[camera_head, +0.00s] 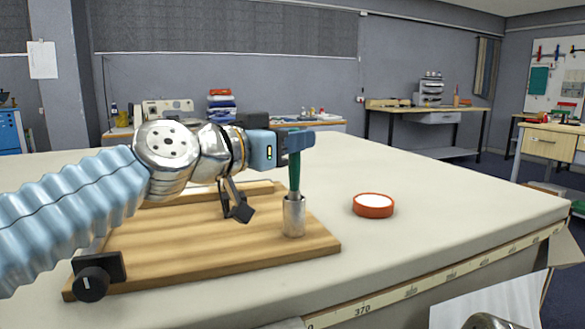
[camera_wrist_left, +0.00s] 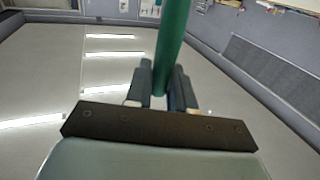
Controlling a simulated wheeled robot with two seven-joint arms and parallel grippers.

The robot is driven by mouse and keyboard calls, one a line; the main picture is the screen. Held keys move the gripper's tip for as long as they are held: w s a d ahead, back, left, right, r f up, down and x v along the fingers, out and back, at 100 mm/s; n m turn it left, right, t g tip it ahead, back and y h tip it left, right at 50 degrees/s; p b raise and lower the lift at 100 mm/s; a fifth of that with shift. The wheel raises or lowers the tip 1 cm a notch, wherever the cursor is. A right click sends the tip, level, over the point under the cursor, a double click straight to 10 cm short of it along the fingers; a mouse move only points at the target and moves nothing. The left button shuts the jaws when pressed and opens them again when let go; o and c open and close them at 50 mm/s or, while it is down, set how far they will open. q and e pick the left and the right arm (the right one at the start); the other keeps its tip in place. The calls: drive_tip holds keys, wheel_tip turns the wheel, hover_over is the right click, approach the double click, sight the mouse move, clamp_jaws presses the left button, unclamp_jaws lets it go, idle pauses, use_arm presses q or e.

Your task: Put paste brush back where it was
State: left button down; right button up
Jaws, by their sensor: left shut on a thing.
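The paste brush has a green handle (camera_head: 295,172). It stands nearly upright, with its lower end inside a small metal cup (camera_head: 294,218) at the right end of a wooden board; its bristles are hidden. I cannot tell whether it rests on the cup's bottom. My left gripper (camera_head: 295,141) is above the cup, shut on the upper part of the handle. In the left wrist view the green handle (camera_wrist_left: 172,45) runs up between the two fingers (camera_wrist_left: 160,88). My right gripper is not in view.
The wooden board (camera_head: 190,245) lies on the long cloth table (camera_head: 430,185). A red-rimmed round dish (camera_head: 373,205) stands right of the cup. The table beyond it is clear.

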sight(294, 175)
use_arm(q)
drive_tip(key=shift+f, duration=1.15)
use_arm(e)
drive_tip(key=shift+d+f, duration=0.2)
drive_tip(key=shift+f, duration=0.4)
use_arm(q)
drive_tip(key=shift+b, duration=0.3)
drive_tip(key=shift+f, duration=0.15)
drive_tip(key=c, duration=1)
unclamp_jaws()
drive_tip(key=shift+o, duration=0.2)
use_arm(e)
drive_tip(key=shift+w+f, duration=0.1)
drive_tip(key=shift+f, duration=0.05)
